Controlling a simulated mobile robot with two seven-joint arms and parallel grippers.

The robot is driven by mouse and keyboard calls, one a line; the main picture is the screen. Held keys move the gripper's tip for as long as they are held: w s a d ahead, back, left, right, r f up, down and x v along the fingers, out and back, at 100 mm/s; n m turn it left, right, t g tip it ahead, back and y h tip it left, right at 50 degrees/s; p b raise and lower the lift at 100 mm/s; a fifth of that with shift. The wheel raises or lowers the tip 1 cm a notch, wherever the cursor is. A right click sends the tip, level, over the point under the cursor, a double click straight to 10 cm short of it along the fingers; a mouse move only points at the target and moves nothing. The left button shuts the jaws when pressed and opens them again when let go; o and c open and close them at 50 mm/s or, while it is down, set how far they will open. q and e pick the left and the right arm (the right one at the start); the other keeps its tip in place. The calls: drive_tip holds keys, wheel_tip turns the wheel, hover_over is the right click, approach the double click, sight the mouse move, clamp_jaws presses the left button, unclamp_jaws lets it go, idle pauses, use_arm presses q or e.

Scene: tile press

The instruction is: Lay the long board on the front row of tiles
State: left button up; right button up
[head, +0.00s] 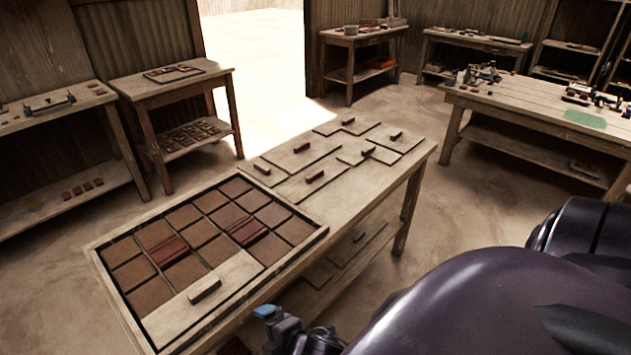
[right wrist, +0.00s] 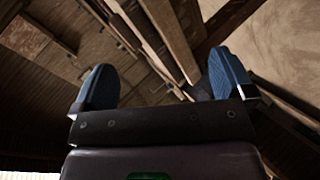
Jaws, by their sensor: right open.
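A long pale board (head: 232,272) with a dark handle (head: 205,291) lies in the tile tray (head: 313,243), over the left and middle part of the front row. Brown tiles (head: 295,231) show uncovered beyond its right end. Whether it lies quite flat is hard to tell. My right gripper (head: 268,325) is at the tray's front side, near the table edge, apart from the board. In the right wrist view my right gripper (right wrist: 163,72) has its blue fingers wide apart, with nothing between them. My left gripper is not in view.
Several handled boards (head: 303,152) lie on the table behind the tray. Dark red pieces (head: 168,251) lie among the tiles. A lower shelf (head: 312,282) is under the table. A side table (head: 190,79) stands back left; a workbench (head: 530,98) stands right. Floor between is clear.

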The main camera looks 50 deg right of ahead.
drive_tip(key=s+d+f+m+h, duration=0.1)
drive_tip(key=s+d+m, duration=0.5)
drive_tip(key=m, duration=0.8)
drive_tip(key=shift+s+d+f, duration=0.25)
drive_tip(key=shift+s+d, duration=0.1)
drive_tip(key=shift+s, duration=0.3)
